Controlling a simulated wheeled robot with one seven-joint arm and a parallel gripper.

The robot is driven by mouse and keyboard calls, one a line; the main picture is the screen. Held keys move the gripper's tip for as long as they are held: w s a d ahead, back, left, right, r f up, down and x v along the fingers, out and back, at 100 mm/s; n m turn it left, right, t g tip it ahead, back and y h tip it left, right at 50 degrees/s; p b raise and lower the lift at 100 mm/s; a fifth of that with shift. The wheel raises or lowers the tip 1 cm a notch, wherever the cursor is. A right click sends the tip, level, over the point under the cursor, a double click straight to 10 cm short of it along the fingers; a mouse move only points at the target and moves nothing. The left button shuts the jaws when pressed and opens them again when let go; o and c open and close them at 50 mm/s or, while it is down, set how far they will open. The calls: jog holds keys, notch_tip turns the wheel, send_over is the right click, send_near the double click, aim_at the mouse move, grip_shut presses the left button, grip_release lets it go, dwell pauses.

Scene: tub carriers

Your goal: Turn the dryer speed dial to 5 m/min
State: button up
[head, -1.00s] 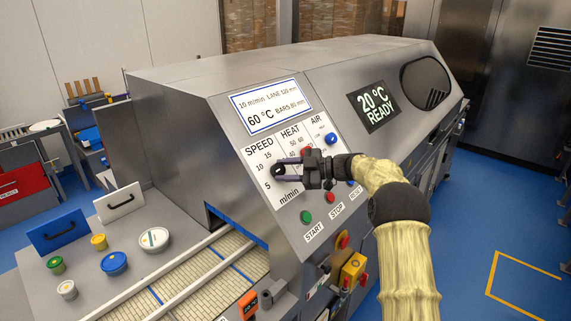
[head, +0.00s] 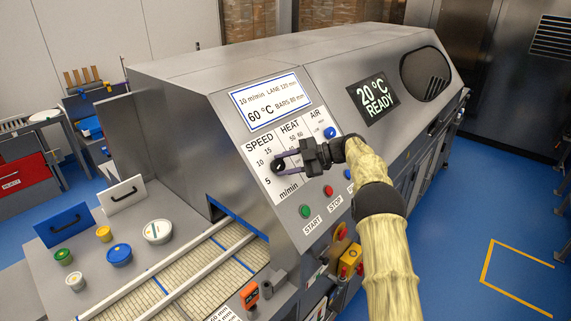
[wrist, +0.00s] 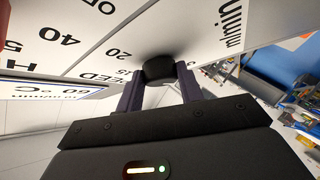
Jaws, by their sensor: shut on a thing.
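The black speed dial (head: 278,167) sits on the white panel of the dryer, under the SPEED label with marks 5, 10 and 15. My gripper (head: 284,161) reaches in from the right with its two purple-grey fingers shut on the dial. In the wrist view the round dark dial (wrist: 158,68) sits between the fingertips (wrist: 159,76). The dial's pointer is hidden, so I cannot tell which mark it faces. The white display (head: 266,101) above reads 10 m/min and 60 °C.
The blue AIR knob (head: 330,132) lies just above my gripper, which covers the HEAT knob. The green START button (head: 305,211) and red STOP button (head: 328,191) are below. Several tubs, one blue (head: 119,255), stand left of the conveyor (head: 190,275).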

jog(key=o, duration=1)
jog(key=shift+d, duration=0.1)
jog(key=p+v, duration=1)
jog(key=v, duration=0.7)
jog(key=shift+r, duration=0.15)
jog(key=shift+s+d, duration=0.1)
jog(key=shift+d, duration=0.05)
